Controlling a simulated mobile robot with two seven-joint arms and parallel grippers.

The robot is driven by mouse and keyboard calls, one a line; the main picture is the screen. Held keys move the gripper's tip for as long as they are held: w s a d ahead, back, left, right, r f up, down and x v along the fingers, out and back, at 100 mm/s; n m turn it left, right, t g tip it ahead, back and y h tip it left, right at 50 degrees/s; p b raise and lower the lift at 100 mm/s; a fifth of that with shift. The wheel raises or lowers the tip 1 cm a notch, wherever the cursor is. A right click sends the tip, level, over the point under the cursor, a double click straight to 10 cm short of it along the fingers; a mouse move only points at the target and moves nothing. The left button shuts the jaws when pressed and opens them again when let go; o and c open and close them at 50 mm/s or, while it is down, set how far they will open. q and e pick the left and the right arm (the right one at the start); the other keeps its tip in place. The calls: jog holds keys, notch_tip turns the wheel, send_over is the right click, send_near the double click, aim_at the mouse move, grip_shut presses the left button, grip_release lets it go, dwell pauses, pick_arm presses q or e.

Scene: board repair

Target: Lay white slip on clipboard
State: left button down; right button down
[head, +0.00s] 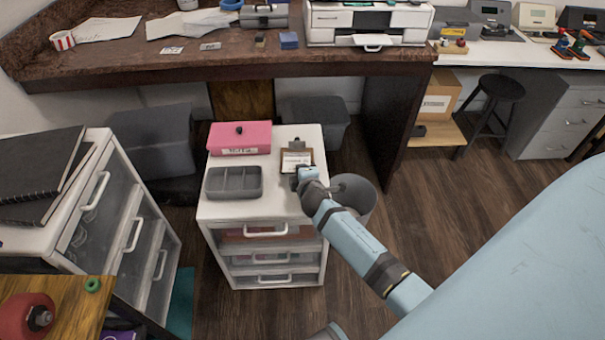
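A small brown clipboard (285,167) with a dark clip at its top lies on the white drawer unit (265,205), near the back right of its top. A white slip (297,157) shows over the clipboard's face; I cannot tell whether it rests on the board or is held just above it. My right gripper (299,173) is at the clipboard's front edge, its arm coming in from the lower right. Its fingers are too small and hidden to show whether they are open or shut. My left gripper is not in view.
A pink box (240,138) and a grey divided tray (234,183) share the drawer unit's top. A grey bin (355,192) stands at its right side. A brown desk (240,68) with a printer (368,22) is behind. A second drawer unit (100,205) stands left.

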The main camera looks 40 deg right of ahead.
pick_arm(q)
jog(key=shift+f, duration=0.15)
pick_arm(e)
jog(key=shift+w+d+f, duration=0.2)
jog(key=shift+w+d, duration=0.05)
jog(key=shift+w, duration=0.1)
jog(key=c, duration=1.3)
grip_release()
jog(key=shift+s, duration=0.1)
pick_arm(q)
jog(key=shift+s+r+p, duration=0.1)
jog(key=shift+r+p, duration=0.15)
jog(key=shift+p, duration=0.5)
pick_arm(e)
jog(key=v, duration=1.3)
jog(key=shift+s, duration=0.25)
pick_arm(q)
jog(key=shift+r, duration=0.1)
pick_arm(e)
jog(key=shift+a+r, duration=0.1)
